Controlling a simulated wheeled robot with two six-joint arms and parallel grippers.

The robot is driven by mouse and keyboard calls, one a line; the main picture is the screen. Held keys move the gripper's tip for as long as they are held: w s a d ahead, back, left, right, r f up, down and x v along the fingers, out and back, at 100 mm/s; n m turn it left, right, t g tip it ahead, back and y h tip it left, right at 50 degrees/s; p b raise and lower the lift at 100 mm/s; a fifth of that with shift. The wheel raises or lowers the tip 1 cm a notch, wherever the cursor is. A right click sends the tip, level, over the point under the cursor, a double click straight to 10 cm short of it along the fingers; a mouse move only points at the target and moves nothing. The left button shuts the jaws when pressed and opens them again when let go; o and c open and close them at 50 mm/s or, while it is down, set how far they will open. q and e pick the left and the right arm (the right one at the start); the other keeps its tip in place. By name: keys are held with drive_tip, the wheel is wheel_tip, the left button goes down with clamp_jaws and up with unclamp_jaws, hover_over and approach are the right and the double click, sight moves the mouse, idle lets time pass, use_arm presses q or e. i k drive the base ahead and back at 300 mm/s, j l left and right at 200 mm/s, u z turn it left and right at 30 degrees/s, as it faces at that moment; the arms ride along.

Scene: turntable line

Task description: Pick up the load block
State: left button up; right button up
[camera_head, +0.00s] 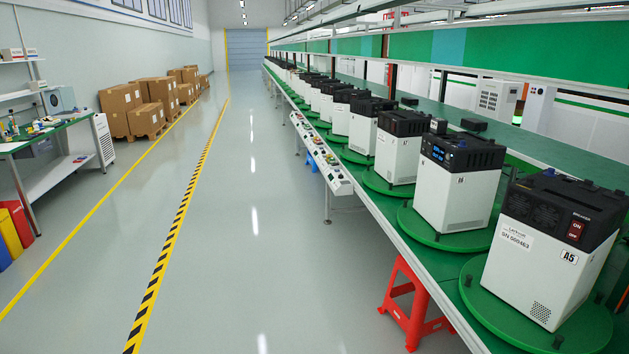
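No item is clearly marked as the load block, and I cannot tell which thing it is. A small dark block (473,125) lies on the green line behind the white-and-black units. Another small dark piece (438,126) stands near the top of a unit. The nearest white-and-black unit (540,255), labelled A5, sits on a green turntable (482,312) at the lower right. A second unit (455,185) with a blue display stands behind it. Neither of my grippers shows in this view.
The green line (430,275) runs along the right, with several more units receding. A red stool (411,310) stands beneath its edge. A control panel strip (322,158) runs beside it. The grey floor (255,260) is clear. A workbench (50,135) and cardboard boxes (120,108) stand left.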

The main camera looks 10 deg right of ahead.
sight(439, 126)
drive_tip(key=i+j+z, duration=0.1)
drive_tip(key=i+z, duration=0.25)
drive_tip(key=i, duration=0.2)
drive_tip(key=i+j+z, duration=0.3)
drive_tip(key=i, duration=0.2)
drive_tip(key=i+j+z, duration=0.35)
drive_tip(key=i, duration=0.15)
